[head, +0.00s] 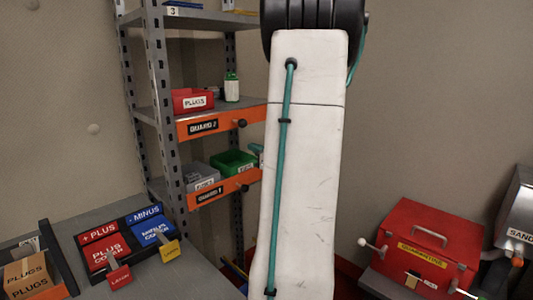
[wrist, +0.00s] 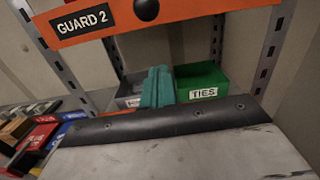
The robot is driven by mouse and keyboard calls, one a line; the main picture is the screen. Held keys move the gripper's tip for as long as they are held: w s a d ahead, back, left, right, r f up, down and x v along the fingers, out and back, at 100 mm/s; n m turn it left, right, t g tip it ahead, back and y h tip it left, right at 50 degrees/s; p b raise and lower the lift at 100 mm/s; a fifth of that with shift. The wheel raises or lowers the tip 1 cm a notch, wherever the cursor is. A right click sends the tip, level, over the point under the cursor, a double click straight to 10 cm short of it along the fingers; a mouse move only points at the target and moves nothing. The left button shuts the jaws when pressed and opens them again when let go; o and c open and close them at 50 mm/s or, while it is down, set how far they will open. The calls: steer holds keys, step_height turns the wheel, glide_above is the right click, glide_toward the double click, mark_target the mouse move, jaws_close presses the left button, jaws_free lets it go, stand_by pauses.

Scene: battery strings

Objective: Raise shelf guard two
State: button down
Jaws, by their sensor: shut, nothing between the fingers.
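My gripper (wrist: 156,80) has teal fingers, shut together and empty. It shows below the knob in the wrist view, apart from it, in front of the lower shelf's bins. In the head view my arm hides most of the gripper.
Guard one (head: 212,192) is a similar orange bar on the lower shelf, before a grey bin and a green TIES bin (wrist: 203,80). Red PLUGS bin (head: 192,101) and a white-green bottle (head: 232,87) stand on the middle shelf. A red box (head: 432,240) sits at right.

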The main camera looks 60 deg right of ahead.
steer(key=w+r, duration=0.1)
steer(key=r, duration=0.1)
steer(key=w+r, duration=0.1)
steer(key=r, duration=0.1)
steer(key=shift+w+d, duration=0.3)
step_height(320, 180, up, 7)
stand_by(0.4)
